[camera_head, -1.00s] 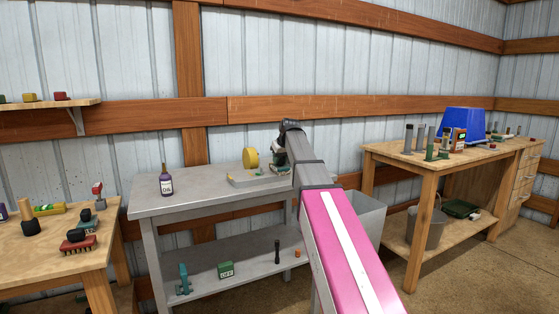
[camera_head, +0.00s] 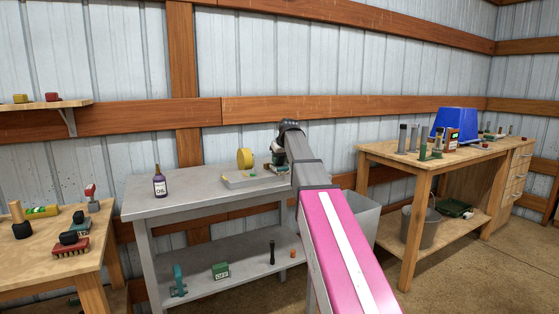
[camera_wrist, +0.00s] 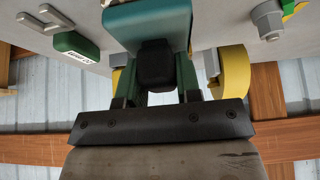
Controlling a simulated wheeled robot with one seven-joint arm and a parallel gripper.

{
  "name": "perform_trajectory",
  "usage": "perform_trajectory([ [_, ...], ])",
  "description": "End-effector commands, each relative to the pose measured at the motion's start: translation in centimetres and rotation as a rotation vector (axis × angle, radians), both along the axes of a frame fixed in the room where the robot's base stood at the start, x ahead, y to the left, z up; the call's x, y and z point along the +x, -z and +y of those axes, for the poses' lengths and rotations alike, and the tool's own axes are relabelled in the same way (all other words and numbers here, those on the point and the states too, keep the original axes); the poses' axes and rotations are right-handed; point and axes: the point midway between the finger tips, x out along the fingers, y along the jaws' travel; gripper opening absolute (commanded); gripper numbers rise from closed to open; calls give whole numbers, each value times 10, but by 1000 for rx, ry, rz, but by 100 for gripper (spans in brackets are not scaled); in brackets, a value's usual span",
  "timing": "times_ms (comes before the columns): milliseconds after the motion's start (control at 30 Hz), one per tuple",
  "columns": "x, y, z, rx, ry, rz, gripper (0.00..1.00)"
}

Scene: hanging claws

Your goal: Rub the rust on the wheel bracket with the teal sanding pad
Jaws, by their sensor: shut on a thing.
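My gripper (camera_wrist: 154,92) is shut on the black grip of the teal sanding pad (camera_wrist: 148,22), whose block shows at the top of the wrist view. In the head view the gripper (camera_head: 279,160) is over the right part of the grey bench, partly hidden by my arm. The wheel bracket (camera_head: 238,181) lies on that bench with its yellow wheel (camera_head: 245,158) upright, left of the gripper. In the wrist view the yellow wheel (camera_wrist: 237,80) shows behind the right finger. I cannot make out the rust, or whether the pad touches the bracket.
An oil bottle (camera_head: 160,182) stands on the left of the grey bench (camera_head: 150,208). A green labelled box (camera_wrist: 76,46) is at left in the wrist view. Wooden benches stand left (camera_head: 40,275) and right (camera_head: 375,152). A grey bin (camera_head: 366,215) is beside the grey bench.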

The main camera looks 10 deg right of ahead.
Motion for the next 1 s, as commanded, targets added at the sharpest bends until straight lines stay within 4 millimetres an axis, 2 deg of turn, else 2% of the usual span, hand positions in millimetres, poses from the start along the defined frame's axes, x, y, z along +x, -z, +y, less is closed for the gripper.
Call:
perform_trajectory([
  [633, -8, 2, 24, 1, 0, 1, 1],
  [1000, -4, 1, 11, 0, 2, 3, 1],
])
